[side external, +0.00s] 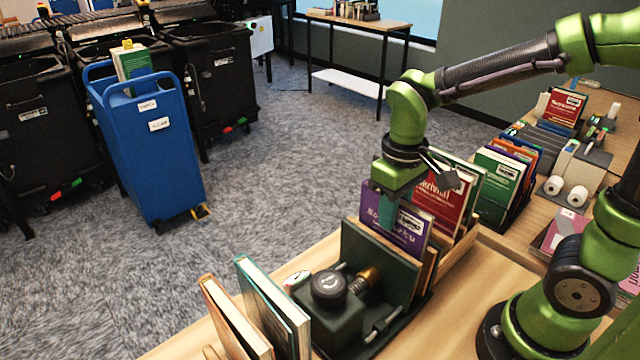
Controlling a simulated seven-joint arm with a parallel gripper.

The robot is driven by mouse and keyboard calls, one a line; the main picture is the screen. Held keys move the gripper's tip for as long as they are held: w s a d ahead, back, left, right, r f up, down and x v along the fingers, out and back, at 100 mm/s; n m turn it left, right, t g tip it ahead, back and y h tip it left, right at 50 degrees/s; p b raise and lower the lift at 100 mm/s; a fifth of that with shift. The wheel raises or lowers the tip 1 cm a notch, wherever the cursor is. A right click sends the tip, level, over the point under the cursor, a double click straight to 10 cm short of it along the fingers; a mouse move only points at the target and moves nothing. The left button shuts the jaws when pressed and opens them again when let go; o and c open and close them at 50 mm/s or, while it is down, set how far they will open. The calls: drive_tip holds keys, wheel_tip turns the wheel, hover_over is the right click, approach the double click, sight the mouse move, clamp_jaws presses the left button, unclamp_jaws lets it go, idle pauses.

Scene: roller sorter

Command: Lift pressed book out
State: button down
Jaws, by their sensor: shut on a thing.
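A purple book (409,238) with white lettering and a white label stands upright behind the dark green plate (372,262) of a press. My gripper (388,213) points down over the book's top edge and is shut on it. The book's lower part is hidden by the plate, so I cannot tell whether it is clear of the base. The press body (335,320) has a black round knob (329,285) on top and a brass screw (368,279) beside it.
A red book (440,200) and others stand in a wooden tray (462,255) close behind. Two books (275,305) stand at the front left. A rack of books (500,185) stands at right. A blue cart (150,165) and black bins (215,75) stand on the floor.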

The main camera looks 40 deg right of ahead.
wheel_tip(320, 180, up, 14)
idle(1.5)
drive_tip(key=shift+d+f, duration=0.1)
